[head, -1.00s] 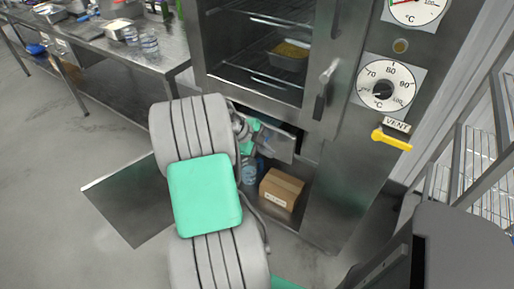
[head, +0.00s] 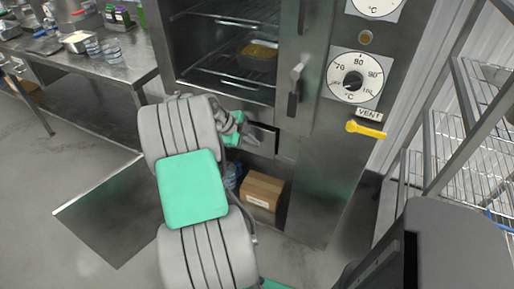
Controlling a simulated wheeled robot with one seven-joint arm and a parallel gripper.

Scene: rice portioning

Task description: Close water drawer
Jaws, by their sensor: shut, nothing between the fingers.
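The water drawer (head: 262,140) is a dark, flat metal front below the oven chamber. It sits close to flush with the steel oven front. My arm hides its left part, so I cannot tell whether it is fully in. My gripper (head: 246,139) is shut and empty, at the left part of the drawer front. Its fingertips appear close to or against the drawer; contact is not clear.
The steel oven (head: 318,180) has a dial (head: 355,77) and a yellow vent lever (head: 366,129). A rice pan (head: 258,54) is on a rack inside. A cardboard box (head: 262,193) stands below the drawer. A wire shelf (head: 450,150) is at right, a steel table (head: 105,70) at left.

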